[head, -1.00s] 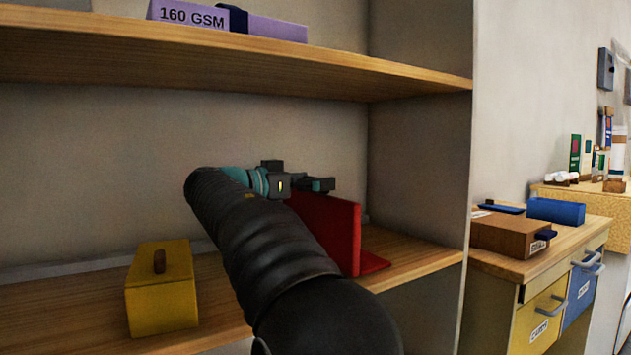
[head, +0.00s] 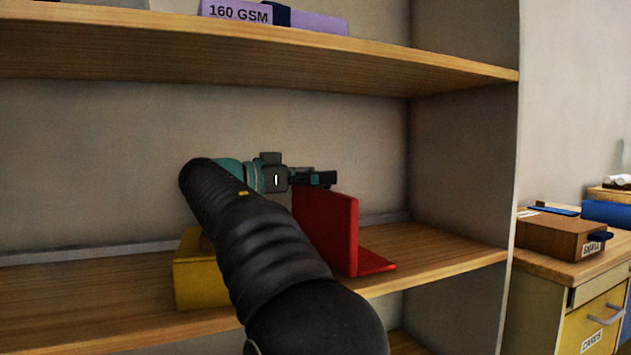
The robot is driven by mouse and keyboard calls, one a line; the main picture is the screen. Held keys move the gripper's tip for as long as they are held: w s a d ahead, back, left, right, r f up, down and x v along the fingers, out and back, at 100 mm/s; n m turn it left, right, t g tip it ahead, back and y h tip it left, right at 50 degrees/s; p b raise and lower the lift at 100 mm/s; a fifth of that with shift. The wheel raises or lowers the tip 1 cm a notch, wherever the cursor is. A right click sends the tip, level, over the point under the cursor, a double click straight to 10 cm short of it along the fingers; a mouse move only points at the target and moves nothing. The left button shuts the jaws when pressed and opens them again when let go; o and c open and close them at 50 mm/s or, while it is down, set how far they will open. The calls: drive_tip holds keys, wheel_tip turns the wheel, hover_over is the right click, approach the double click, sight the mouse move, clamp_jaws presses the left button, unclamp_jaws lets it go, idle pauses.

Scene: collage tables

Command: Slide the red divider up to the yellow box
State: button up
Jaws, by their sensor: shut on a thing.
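The red divider (head: 345,236) is an L-shaped piece with an upright plate and a flat foot, standing on the middle shelf. My gripper (head: 325,179) is at the top edge of the upright plate and is shut on it; the exact contact of the fingers is hard to make out. The yellow box (head: 200,283) sits on the same shelf to the left. My arm hides its right part and its top knob. My arm also covers the space between box and divider, so I cannot see how wide the gap is.
The shelf (head: 440,252) is bare to the right of the divider, up to the side wall. An upper shelf (head: 300,58) with a purple 160 GSM box (head: 236,12) hangs above my arm. A cabinet with a brown box (head: 560,236) stands at the right, outside the shelving.

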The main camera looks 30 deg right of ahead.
drive_tip(key=shift+a, duration=0.35)
drive_tip(key=shift+d, duration=0.1)
drive_tip(key=o, duration=1.3)
drive_tip(key=shift+o, duration=0.2)
drive_tip(key=shift+r, duration=5)
